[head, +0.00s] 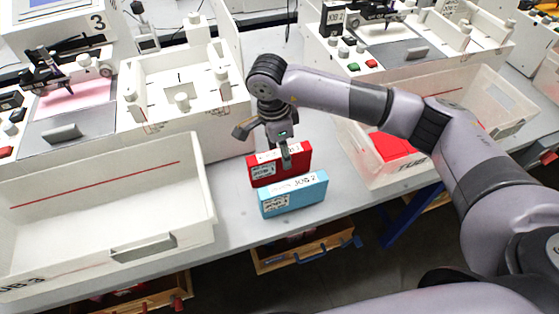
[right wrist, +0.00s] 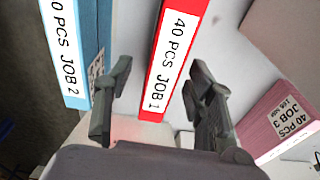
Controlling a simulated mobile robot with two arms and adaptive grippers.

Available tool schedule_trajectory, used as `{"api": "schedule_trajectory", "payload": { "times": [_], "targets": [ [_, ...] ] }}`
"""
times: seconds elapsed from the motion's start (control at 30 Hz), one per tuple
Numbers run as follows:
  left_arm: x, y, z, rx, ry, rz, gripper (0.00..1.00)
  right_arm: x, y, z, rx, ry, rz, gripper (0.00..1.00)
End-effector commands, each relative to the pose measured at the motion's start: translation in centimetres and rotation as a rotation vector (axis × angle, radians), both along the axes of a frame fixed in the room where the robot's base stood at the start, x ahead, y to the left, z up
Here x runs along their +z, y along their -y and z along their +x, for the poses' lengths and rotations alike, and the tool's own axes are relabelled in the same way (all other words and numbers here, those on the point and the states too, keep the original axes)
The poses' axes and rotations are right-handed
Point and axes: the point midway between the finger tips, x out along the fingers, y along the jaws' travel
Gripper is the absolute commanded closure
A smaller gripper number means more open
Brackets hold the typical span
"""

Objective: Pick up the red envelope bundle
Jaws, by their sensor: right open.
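The red envelope bundle (head: 297,164) stands upright on the grey table, with a white label on its top edge and another on its front face. In the right wrist view its top label (right wrist: 172,50) reads 40 PCS JOB 1. My right gripper (head: 264,148) is open directly above it, pointing down. In the right wrist view the open fingers (right wrist: 158,82) lie to either side of the red bundle, with gaps visible. One finger hides part of the bundle in the head view. My left gripper is not in view.
A blue bundle (head: 295,198) marked JOB 2 stands just in front of the red one, near the table edge. A pink JOB 3 bundle (right wrist: 283,122) shows in the right wrist view. White tubs stand left (head: 200,200) and right (head: 350,148); plotters are behind.

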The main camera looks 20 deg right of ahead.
Motion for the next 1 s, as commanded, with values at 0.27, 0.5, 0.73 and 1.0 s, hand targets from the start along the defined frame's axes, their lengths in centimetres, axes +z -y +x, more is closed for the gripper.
{"api": "schedule_trajectory", "payload": {
  "times": [0.27, 0.5, 0.73, 1.0],
  "targets": [
    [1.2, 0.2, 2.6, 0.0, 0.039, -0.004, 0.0, -2.1, 0.0, 0.1, 0.0, -0.004, -0.001, 0.5],
    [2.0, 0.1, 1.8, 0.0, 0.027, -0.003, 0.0, -5.5, 0.0, 0.3, 0.0, -0.002, 0.0, 0.5],
    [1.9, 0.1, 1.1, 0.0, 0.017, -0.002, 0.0, -6.1, 0.1, 0.4, 0.001, 0.001, -0.001, 0.5],
    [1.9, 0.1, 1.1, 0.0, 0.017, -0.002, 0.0, -6.1, 0.1, 0.4, 0.001, 0.001, 0.0, 0.63]
  ]
}}
